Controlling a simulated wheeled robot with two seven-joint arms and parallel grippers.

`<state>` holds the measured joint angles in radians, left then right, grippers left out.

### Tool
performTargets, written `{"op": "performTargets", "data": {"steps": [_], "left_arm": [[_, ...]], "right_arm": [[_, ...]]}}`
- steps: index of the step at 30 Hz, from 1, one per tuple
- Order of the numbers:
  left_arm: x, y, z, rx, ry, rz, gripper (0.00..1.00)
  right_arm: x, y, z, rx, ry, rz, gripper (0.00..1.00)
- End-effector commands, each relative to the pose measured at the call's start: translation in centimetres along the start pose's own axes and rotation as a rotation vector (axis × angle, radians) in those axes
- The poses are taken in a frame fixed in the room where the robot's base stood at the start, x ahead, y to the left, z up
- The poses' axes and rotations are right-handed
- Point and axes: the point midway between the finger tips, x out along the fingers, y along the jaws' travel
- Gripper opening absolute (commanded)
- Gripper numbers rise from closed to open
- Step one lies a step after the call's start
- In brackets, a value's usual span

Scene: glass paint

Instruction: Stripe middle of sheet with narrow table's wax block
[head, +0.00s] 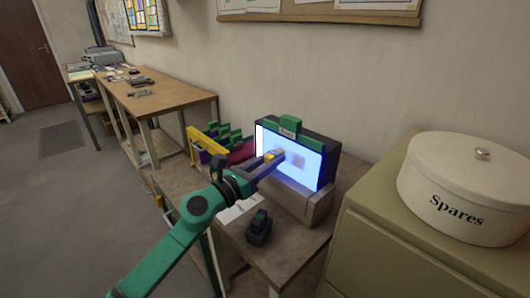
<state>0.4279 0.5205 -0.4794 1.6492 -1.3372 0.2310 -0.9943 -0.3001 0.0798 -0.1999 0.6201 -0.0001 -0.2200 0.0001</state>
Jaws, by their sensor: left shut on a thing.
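A faint greyish-pink patch shows on the sheet just right of the fingertips. I cannot tell whether the held thing touches the sheet. My right gripper is not in view.
The nearer table (285,242) carries a dark, green-topped object (259,228) in front and a yellow-ended rack (196,147) with green pieces at the left. A cabinet (375,255) with a white Spares tin (455,190) stands close on the right. A wooden workbench (165,95) stands behind left.

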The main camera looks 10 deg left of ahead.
Motion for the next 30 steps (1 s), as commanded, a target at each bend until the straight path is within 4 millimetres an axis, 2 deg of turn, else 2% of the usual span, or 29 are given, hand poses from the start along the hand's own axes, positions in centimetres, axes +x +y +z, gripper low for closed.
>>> {"op": "performTargets", "data": {"steps": [4, 11, 15, 20, 27, 30], "left_arm": [[0.1, -0.7, 0.1, 0.001, 0.0, -0.001, 0.0], [0.2, -3.2, -0.1, 0.0, 0.0, 0.0, 0.0], [0.3, -3.8, -0.5, 0.001, -0.001, 0.0, 0.0], [0.3, -3.2, -0.7, 0.003, -0.001, 0.001, 0.0], [0.2, -0.6, -0.6, 0.004, -0.001, 0.002, 0.0], [0.2, 0.1, -0.2, 0.002, -0.001, 0.001, 0.0]], "right_arm": [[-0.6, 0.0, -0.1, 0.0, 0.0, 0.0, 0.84], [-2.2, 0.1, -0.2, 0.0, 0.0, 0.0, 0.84], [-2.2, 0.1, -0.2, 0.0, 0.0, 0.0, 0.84], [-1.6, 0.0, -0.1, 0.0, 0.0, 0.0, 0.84], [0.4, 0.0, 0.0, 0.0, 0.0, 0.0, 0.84], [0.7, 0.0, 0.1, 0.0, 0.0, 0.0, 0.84]]}}
